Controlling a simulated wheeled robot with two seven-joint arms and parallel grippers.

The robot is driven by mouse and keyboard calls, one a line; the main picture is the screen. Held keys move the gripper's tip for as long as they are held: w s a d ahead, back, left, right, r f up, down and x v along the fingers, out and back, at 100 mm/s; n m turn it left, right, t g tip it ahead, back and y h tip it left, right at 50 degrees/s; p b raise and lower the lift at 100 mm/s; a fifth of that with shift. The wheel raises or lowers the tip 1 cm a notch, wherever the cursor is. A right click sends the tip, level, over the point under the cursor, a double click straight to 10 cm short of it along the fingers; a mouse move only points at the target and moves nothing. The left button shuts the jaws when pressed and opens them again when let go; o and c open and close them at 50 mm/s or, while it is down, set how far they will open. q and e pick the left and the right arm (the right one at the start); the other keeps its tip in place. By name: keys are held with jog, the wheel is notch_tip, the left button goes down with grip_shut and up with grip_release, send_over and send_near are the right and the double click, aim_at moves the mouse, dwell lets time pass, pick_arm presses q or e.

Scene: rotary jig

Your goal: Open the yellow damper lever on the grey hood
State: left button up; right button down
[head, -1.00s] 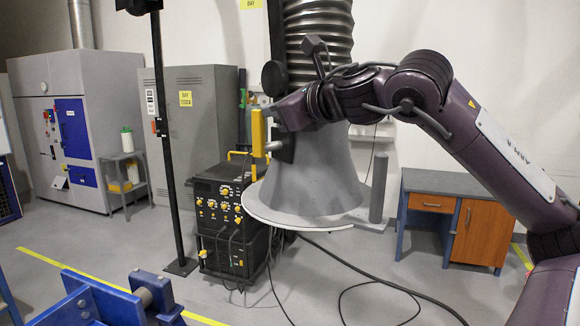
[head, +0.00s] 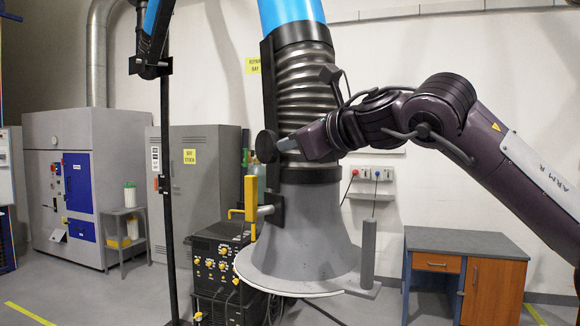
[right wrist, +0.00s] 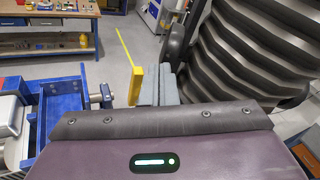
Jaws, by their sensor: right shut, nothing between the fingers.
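The grey hood (head: 312,225) hangs from a ribbed metal duct (head: 305,80) and flares out to a wide, pale rim. The yellow damper lever (head: 250,200) stands upright at the hood's left side, on a silver pivot (head: 265,210). My right gripper (head: 284,145) is shut and empty, in front of the duct's lower end. In the head view it is above and to the right of the lever. In the right wrist view the yellow lever (right wrist: 135,85) shows just left of my grey fingertips (right wrist: 162,85). Whether they touch is unclear. My left gripper is out of view.
A black machine with yellow knobs (head: 218,270) stands left of the hood. A dark post (head: 166,200) rises further left. A grey upright cylinder (head: 368,250) stands right of the hood, and a desk (head: 465,245) is beyond it.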

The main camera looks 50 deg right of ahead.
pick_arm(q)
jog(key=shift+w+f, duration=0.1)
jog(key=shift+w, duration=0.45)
pick_arm(e)
jog(key=r, duration=0.3)
jog(key=shift+s+r, duration=0.1)
jog(key=shift+s, duration=0.3)
jog(key=shift+s+d, duration=0.1)
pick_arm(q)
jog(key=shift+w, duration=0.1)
